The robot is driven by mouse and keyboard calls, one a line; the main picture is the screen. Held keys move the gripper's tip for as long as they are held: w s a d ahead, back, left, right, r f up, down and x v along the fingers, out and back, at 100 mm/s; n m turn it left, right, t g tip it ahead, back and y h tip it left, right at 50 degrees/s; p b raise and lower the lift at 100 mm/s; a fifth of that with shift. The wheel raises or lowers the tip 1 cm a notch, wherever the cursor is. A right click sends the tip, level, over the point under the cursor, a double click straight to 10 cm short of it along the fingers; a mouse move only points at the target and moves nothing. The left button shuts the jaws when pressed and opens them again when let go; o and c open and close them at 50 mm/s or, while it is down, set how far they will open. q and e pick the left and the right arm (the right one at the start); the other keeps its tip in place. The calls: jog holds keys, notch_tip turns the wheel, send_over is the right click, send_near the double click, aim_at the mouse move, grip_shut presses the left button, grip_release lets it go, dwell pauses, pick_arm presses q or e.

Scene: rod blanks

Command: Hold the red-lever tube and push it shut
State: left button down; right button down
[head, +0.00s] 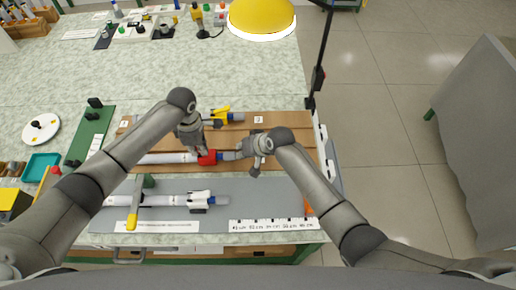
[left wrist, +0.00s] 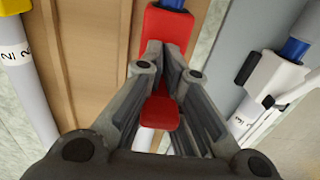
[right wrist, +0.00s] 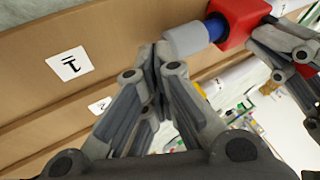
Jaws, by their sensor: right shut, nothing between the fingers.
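The red-lever tube (head: 165,158) lies along the wooden board, with a white body, a red collar and lever, a short blue section and a grey end piece. My left gripper (head: 204,154) is closed around the red collar; in the left wrist view the red part (left wrist: 168,28) shows between and beyond its fingers, with the lever tab below. My right gripper (head: 243,154) is shut and empty by the tube's grey end. In the right wrist view its fingertips (right wrist: 158,52) are right at the face of the grey end piece (right wrist: 186,40); contact is hard to tell. Blue shows between grey and red.
A yellow-lever tube (head: 222,117) lies further back on the board (head: 285,122). A white-lever tube (head: 170,201) lies on the grey mat in front, beside a ruler strip (head: 275,225) and a yellow-handled tool (head: 133,210). A yellow lamp (head: 262,18) hangs above the table.

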pick_arm(q)
jog(key=shift+a, duration=0.1)
pick_arm(e)
jog(key=d, duration=0.4)
jog(key=shift+w+f, duration=0.1)
jog(key=shift+w, duration=0.05)
jog(key=v, duration=1)
jog(key=shift+a, duration=0.1)
pick_arm(q)
jog(key=c, duration=1.5)
grip_release()
jog(key=shift+c, duration=0.2)
jog(key=shift+r, duration=0.1)
